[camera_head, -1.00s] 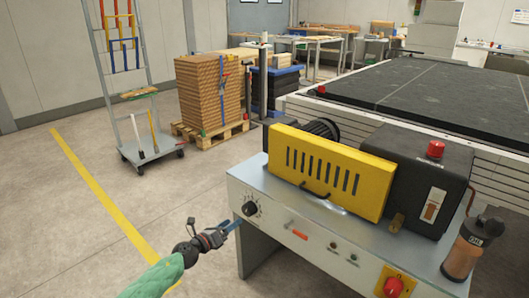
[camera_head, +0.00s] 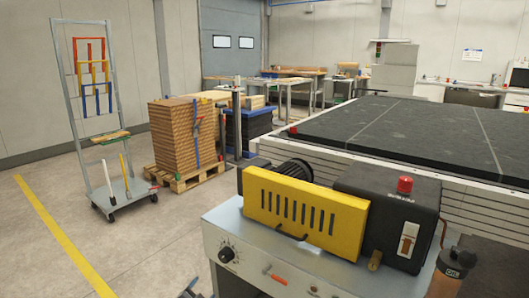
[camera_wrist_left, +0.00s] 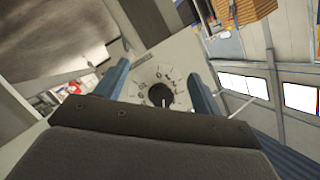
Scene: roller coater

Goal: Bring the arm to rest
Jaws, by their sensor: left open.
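My left gripper (camera_head: 190,289) shows only as blue fingertips at the bottom edge of the head view, below and left of the black dial (camera_head: 226,254) on the roller coater's grey front panel (camera_head: 250,262). In the left wrist view my left gripper (camera_wrist_left: 158,78) is open, with its two blue fingers apart and nothing between them. The dial (camera_wrist_left: 160,95) appears beyond the gap between the fingers, apart from them, its lower part close to the dark gripper body's edge. The rest of my left arm is out of the head view. My right gripper is not seen.
A wheeled rack (camera_head: 105,120) and a pallet stack (camera_head: 174,140) stand behind. The floor at left is open.

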